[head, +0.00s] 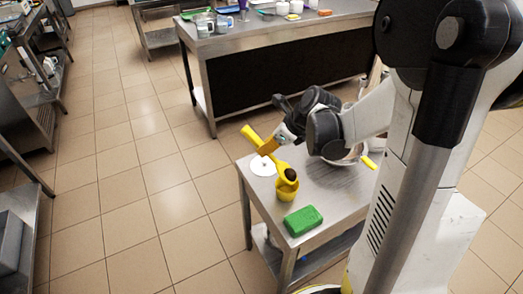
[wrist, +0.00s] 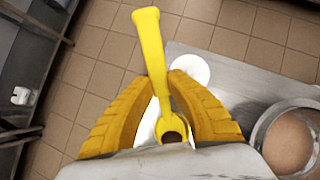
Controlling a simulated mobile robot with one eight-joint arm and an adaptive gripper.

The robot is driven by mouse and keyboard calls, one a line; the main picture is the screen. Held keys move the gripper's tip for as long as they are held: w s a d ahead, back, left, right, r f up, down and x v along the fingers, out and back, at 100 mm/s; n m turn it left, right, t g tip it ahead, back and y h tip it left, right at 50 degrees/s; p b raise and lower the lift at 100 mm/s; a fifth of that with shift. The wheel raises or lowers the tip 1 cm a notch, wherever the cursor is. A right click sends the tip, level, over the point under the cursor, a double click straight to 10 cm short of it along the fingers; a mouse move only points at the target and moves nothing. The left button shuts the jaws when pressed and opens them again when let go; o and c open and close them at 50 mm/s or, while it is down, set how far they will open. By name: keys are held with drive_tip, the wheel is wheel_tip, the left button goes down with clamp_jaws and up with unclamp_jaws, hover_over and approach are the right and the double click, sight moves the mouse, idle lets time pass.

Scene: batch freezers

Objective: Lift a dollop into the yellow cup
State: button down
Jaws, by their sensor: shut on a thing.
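My gripper (head: 268,147) is shut on a yellow spoon (head: 250,134), whose handle slants up to the left. In the wrist view the spoon (wrist: 151,48) passes between the yellow fingers of my gripper (wrist: 160,88). The scoop end holds a dark brown dollop (head: 290,174), which also shows in the wrist view (wrist: 172,137). The yellow cup (head: 287,195) stands upright on the small metal table. The scoop is over the cup's mouth in the head view; I cannot tell whether it touches the rim. The cup is not clearly seen in the wrist view.
A metal bowl (wrist: 262,125) with brownish contents stands to the right on the metal table (head: 335,192); a yellow piece (head: 369,162) shows beside it. A white disc (head: 262,167) lies at left, and a green block (head: 303,220) lies in front of the cup.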

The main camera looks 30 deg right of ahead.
drive_tip(key=s+t+b, duration=0.1)
drive_tip(key=s+d+r+t+y+b, duration=0.1)
drive_tip(key=shift+d+r+t, duration=0.15)
drive_tip(key=shift+r+t, duration=0.05)
drive_tip(key=shift+t, duration=0.1)
drive_tip(key=s+t+y+b, duration=0.1)
drive_tip(key=b, duration=0.1)
drive_tip(key=s+d+r+t+y+b, duration=0.1)
drive_tip(key=t+b, duration=0.1)
drive_tip(key=shift+s+d+r, duration=0.15)
drive_tip(key=shift+s+d, duration=0.05)
drive_tip(key=shift+s, duration=0.1)
drive_tip(key=shift+s+d+r+t+y+b, duration=0.25)
drive_tip(key=shift+s+r+t+y+b, duration=0.3)
drive_tip(key=shift+b, duration=0.45)
